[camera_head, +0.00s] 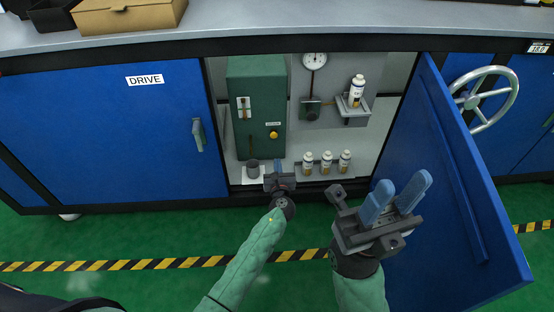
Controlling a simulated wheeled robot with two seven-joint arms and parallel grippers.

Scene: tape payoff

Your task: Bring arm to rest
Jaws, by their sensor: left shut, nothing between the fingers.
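My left gripper (278,168) is shut and empty, at the lower front edge of the open cabinet, seen from behind. It is just right of a small dark cup (253,168) on a white sheet; I cannot tell whether they touch. My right gripper (402,190) is raised in front of the open blue door (450,190). Its two blue fingers stand apart with nothing between them. Both forearms have green sleeves and come up from the bottom of the view.
The cabinet holds a green unit (257,100), several small bottles such as one on the floor (327,163), a bottle on a shelf (357,92) and a gauge (314,62). A handwheel (483,98) is behind the door. The green floor (130,235) at left is clear.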

